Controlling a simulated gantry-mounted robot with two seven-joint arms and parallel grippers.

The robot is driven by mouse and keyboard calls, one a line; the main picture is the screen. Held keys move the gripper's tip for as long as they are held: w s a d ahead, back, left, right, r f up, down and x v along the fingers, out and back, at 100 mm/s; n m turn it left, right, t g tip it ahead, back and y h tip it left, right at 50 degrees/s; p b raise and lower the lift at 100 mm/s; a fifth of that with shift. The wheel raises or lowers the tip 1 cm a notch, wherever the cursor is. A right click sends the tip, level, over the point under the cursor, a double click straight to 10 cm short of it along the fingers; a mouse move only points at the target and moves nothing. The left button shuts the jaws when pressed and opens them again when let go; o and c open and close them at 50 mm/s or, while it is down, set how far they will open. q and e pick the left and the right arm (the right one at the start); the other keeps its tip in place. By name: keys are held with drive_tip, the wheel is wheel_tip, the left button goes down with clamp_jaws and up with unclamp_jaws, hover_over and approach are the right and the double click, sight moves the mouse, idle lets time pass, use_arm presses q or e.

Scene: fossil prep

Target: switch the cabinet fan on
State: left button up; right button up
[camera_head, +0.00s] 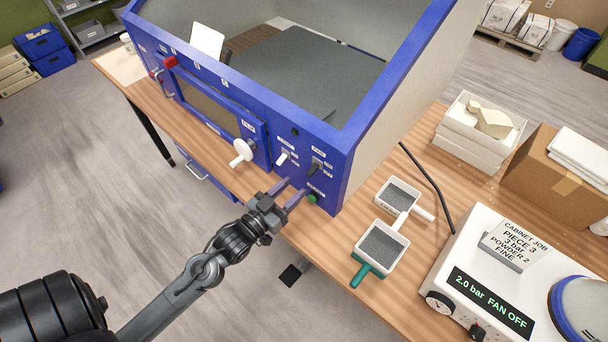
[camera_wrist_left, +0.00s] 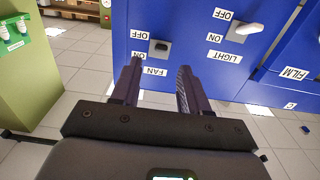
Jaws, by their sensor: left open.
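The blue cabinet (camera_head: 345,165) carries a black fan switch (camera_head: 315,168) near its front right corner. In the left wrist view the fan switch (camera_wrist_left: 158,49) sits between OFF and ON labels and a FAN label, all upside down there. I cannot tell which way its lever is tipped. My left gripper (camera_head: 289,192) is open and empty, its fingertips close to the panel just below the switch. In the left wrist view the two fingers (camera_wrist_left: 159,75) straddle the FAN label. The controller display (camera_head: 489,303) reads 2.0 bar FAN OFF. My right gripper is not in view.
The white light switch (camera_head: 283,158) is left of the fan switch, and a green knob (camera_head: 312,198) is below it. A white film knob (camera_head: 242,153) sticks out further left. Two sieve trays (camera_head: 383,247) lie on the wooden bench (camera_head: 335,236) to the right.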

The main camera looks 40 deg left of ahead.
sight(310, 172)
use_arm(q)
drive_tip(key=shift+w+a+p, duration=0.1)
drive_tip(key=shift+w+p, duration=0.35)
drive_tip(key=shift+w, duration=2.45)
drive_tip(key=shift+r, duration=0.1)
clamp_jaws()
